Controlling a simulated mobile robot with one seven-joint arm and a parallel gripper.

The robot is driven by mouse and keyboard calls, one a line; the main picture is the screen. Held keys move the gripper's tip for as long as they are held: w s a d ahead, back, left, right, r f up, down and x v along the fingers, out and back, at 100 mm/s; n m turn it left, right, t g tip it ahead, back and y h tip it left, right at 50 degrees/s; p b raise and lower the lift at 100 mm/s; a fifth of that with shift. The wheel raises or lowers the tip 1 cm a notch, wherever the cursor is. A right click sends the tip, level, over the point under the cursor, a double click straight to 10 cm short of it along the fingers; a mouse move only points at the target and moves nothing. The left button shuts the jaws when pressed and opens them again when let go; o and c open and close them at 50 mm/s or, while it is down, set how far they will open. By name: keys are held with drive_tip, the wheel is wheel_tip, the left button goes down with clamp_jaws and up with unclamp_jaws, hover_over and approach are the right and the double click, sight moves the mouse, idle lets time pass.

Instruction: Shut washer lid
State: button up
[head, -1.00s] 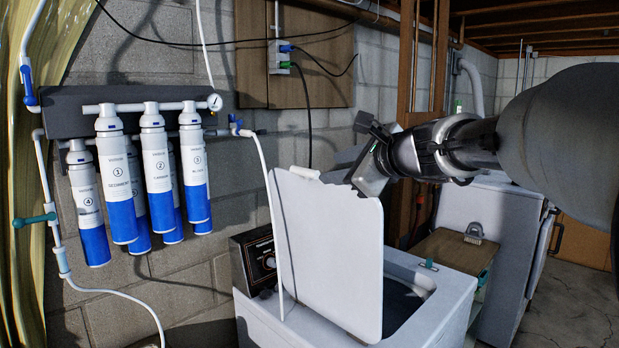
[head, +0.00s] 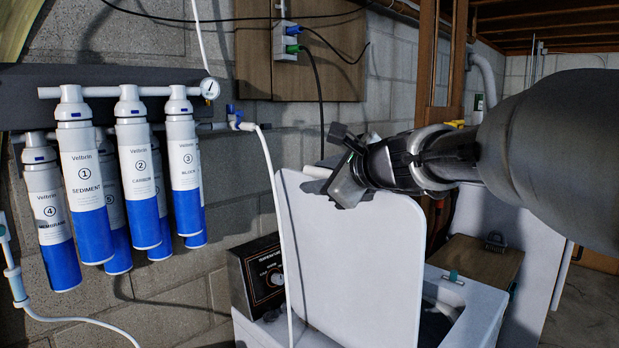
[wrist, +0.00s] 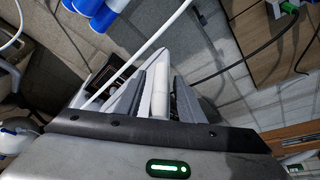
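The white washer lid (head: 350,255) stands raised, nearly upright, above the white washer (head: 465,300), whose opening shows behind its right edge. My gripper (head: 342,165) is at the lid's top edge and covers part of it. A pale, round bar (head: 317,172) on that edge sticks out left of the fingers. In the wrist view, my gripper (wrist: 158,85) has its two grey fingers spread, with the white bar (wrist: 160,90) between them. Whether a finger touches the bar is hard to tell.
A white hose (head: 274,190) hangs just left of the lid, by the dark control panel (head: 262,275). Blue-and-white filter canisters (head: 140,165) hang on the wall at left. A wooden-topped stand (head: 478,260) with a brush is right of the washer.

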drive_tip(key=shift+w+a, duration=0.1)
drive_tip(key=shift+w, duration=0.05)
drive_tip(key=shift+f, duration=0.1)
clamp_jaws()
